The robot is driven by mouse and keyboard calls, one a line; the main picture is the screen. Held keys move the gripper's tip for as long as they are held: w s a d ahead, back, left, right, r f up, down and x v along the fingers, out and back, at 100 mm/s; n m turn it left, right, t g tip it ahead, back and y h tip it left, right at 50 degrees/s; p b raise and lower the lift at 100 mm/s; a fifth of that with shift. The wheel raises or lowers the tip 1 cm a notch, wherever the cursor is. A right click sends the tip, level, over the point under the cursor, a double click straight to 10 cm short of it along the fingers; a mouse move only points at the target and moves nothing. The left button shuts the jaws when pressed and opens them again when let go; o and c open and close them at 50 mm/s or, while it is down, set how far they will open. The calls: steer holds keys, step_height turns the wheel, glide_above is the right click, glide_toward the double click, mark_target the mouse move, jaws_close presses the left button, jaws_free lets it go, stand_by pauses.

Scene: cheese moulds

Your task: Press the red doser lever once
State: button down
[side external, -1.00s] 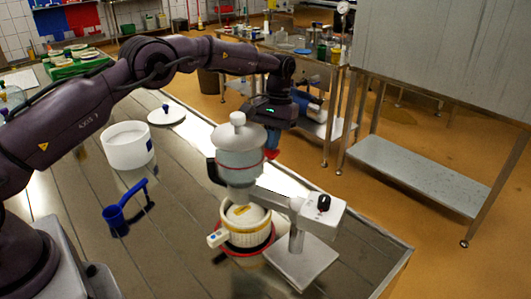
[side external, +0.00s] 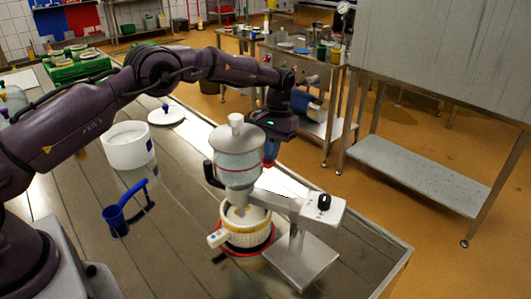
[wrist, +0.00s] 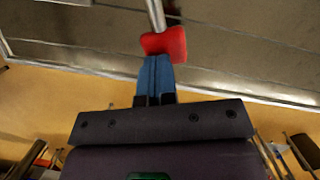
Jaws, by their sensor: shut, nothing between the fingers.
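The doser is a pale grey vessel (side external: 238,158) with a red line and a white knob, held on a stand arm above a white mould (side external: 245,228). Its red lever (wrist: 165,42) shows in the wrist view as a red block on a grey rod. In the side view the lever is mostly hidden behind the doser and my gripper. My gripper (wrist: 154,60) is shut and empty, its blue fingers together right at the lever's near edge. I cannot tell whether they touch it. In the side view, my gripper (side external: 270,158) is just right of the vessel, beyond it.
The doser's stand has a flat base plate (side external: 302,265) and a white box with a black knob (side external: 324,203). The table's far edge is close to my gripper.

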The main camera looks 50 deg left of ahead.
stand_by(0.4)
steer(key=s+v, duration=0.2)
steer(key=v, duration=0.6)
steer(key=shift+d+r, duration=0.35)
steer(key=shift+r, duration=0.3)
steer(key=shift+w, duration=0.1)
steer(key=s+r+m+t, duration=0.2)
steer(key=s+r+t, duration=0.2)
steer(key=s+r, duration=1.25)
steer(key=s+f+m+t+y, duration=0.1)
steer(key=s+f+m+t, duration=0.1)
steer(key=s, duration=1.5)
steer(key=shift+d+f+t, duration=0.45)
steer(key=shift+f+t, duration=0.05)
steer(key=shift+t, duration=0.6)
